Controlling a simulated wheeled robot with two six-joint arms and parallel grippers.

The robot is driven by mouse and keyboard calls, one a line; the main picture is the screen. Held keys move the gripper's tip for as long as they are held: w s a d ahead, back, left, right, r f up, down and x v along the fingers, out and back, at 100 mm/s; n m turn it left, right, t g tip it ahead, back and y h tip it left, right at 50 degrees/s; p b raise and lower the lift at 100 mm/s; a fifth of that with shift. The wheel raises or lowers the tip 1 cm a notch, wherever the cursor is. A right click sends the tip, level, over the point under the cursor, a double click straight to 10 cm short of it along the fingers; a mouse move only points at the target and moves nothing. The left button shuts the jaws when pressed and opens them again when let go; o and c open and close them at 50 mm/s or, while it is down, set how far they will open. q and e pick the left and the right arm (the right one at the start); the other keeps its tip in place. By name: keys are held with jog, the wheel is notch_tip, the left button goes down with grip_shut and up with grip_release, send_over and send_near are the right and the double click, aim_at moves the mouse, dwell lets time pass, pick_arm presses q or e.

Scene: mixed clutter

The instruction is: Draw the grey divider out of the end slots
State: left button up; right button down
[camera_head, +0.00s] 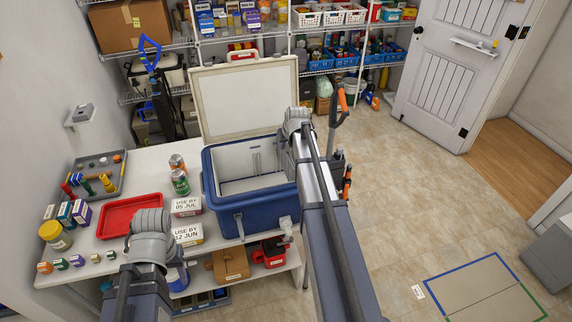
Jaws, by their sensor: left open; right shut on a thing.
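The blue cooler (262,210) stands open on the white table, its pale lid (240,98) raised at the back. Its inside is white, with an upright slot rail (255,163) on the far wall. My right arm reaches over the cooler's right end, and its gripper (284,152) is mostly hidden behind the arm. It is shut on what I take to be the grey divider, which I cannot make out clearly. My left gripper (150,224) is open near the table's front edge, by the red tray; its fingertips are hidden.
The red tray (118,216), two cans (180,182), date-labelled boxes (187,206), and a grey tray (93,176) of small items crowd the table left of the cooler. A yellow-lidded jar (55,235) stands at front left. Open floor lies to the right.

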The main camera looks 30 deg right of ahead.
jog(key=shift+r+p, duration=3.05)
jog(key=shift+r, duration=0.2)
